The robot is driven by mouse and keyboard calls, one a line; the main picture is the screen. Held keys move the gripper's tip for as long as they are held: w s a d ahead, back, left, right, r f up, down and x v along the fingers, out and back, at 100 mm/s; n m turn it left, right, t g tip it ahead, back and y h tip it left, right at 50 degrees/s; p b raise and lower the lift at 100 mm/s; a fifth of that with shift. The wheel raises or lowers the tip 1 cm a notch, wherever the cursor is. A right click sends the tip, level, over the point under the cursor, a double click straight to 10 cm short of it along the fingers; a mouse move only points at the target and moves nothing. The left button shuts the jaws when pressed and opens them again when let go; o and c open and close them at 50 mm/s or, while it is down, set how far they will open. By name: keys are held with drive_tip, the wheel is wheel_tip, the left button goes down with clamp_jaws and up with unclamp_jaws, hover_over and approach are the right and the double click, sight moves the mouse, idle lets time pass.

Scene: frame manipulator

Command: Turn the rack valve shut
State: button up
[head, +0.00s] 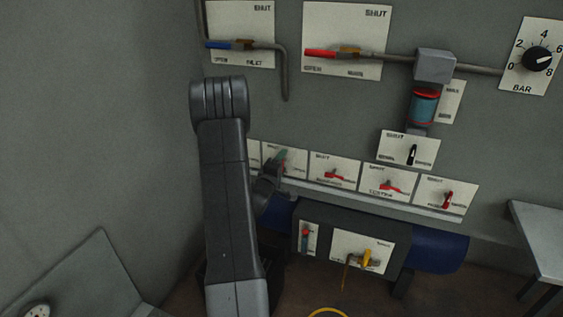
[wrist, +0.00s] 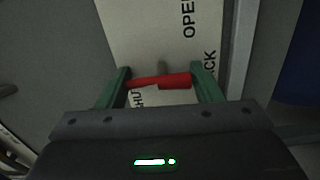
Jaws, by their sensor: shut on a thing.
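In the wrist view, the rack valve's red handle (wrist: 175,81) lies crosswise between the two green fingers of my gripper (wrist: 163,86). The gripper is shut on it, one finger at each end. The handle's left end is close to the partly hidden word SHUT. The pale plate (wrist: 140,35) behind it also reads OPEN, up the picture from the handle, and RACK. In the head view, my gripper (head: 278,162) is at a plate (head: 298,159) in the lower row, left of the kerosene-style red-handled plates. My arm and fingers hide the handle there.
Red-handled valve plates (head: 336,170) continue to the right along a pale rail (head: 370,198). A blue-handled valve (head: 230,45) and a pipe are above my arm. A dark box with a yellow-handled valve (head: 368,258) sits below. A grey table (head: 545,235) stands at right.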

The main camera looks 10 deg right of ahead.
drive_tip(key=shift+f+n, duration=0.1)
drive_tip(key=shift+n, duration=0.4)
drive_tip(key=o, duration=0.9)
drive_tip(key=shift+s+a, duration=0.1)
drive_tip(key=v, duration=1.3)
drive_tip(key=shift+s+a, duration=0.2)
drive_tip(key=shift+s, duration=0.05)
drive_tip(key=shift+w+d, duration=0.1)
